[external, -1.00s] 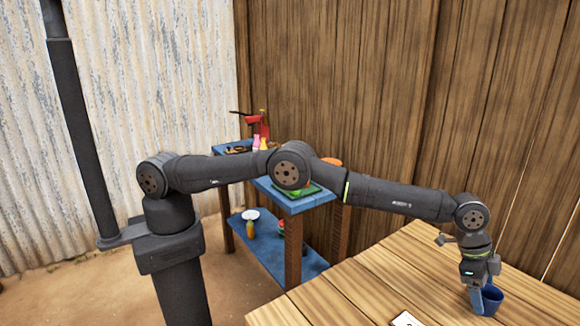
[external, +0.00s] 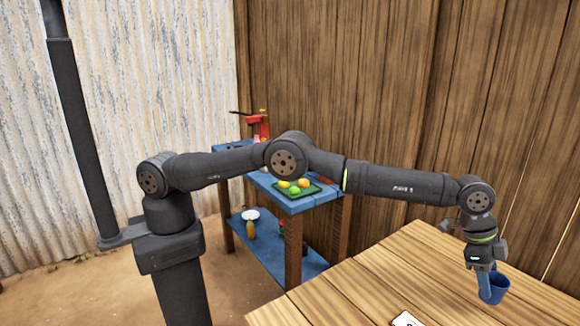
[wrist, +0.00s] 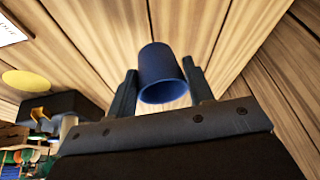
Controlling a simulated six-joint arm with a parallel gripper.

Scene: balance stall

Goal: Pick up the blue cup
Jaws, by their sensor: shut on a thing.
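The blue cup (external: 497,288) is at the right end of the wooden table in the external view. My gripper (external: 487,284) points down at it and is shut on it. In the wrist view the blue cup (wrist: 163,74) sits between the two fingers of my gripper (wrist: 160,90), with its open rim facing the camera. The cup appears slightly above the table, but the exact gap is hard to tell.
The wooden table (external: 400,270) is mostly bare, with a white card (external: 405,319) at its front edge. A blue shelf (external: 290,200) behind holds a tray of fruit (external: 297,190) and other items. A plank wall (external: 370,80) stands behind the table. A yellow round thing (wrist: 27,80) shows in the wrist view.

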